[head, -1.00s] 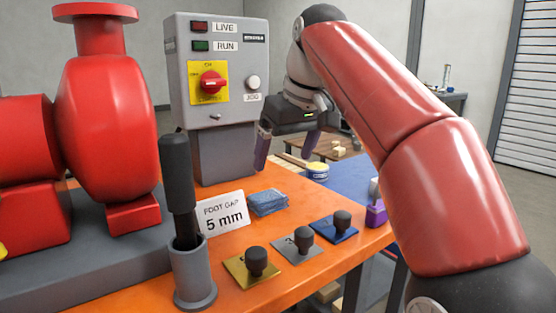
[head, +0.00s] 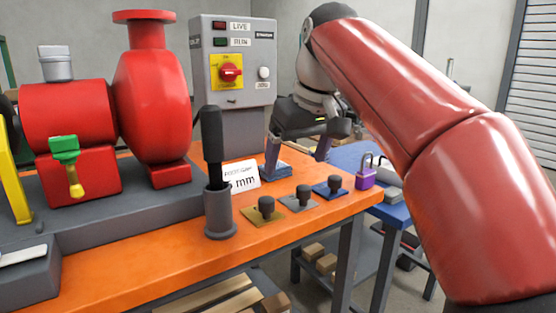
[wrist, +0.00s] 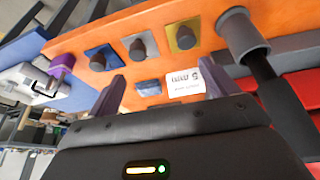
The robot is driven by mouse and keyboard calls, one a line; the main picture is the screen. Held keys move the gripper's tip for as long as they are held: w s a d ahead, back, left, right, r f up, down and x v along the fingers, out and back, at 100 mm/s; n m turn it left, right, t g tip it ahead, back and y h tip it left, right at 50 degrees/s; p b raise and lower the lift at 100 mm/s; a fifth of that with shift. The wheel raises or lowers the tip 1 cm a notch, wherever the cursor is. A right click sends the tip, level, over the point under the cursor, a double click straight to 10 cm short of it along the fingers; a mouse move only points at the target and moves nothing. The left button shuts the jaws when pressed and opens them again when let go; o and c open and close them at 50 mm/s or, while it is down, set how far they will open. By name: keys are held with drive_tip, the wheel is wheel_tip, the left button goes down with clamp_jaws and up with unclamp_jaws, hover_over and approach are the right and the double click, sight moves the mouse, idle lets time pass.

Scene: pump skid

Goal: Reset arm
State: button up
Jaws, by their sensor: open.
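My red arm (head: 430,110) reaches in from the right of the head view, bent down at its far end. My gripper (head: 297,157) is open, with its two purple-grey fingers apart and nothing visible between them. It hangs near the control box, over the far part of the orange bench. In the wrist view my gripper (wrist: 160,98) faces the bench, with the blue folded cloth (wrist: 149,87) and the "5 mm" card (wrist: 185,87) beyond its fingers.
The grey control box (head: 235,60) stands behind. A blue table (head: 350,155) adjoins at right.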

drive_tip(key=s+d+f+m, duration=0.2)
drive_tip(key=s+d+f, duration=0.2)
drive_tip(key=s+f, duration=0.2)
drive_tip(key=s+d+f+m+t+h, duration=0.1)
drive_tip(key=s+d+f+m, duration=0.1)
drive_tip(key=s+d+f, duration=0.2)
drive_tip(key=s+d+f+m+h, duration=0.1)
drive_tip(key=s+d+f, duration=0.3)
drive_tip(key=s+f, duration=0.6)
wheel_tip(320, 180, down, 6)
drive_tip(key=shift+s+m+t, duration=0.2)
drive_tip(key=shift+m+t, duration=0.1)
drive_tip(key=shift+m, duration=0.3)
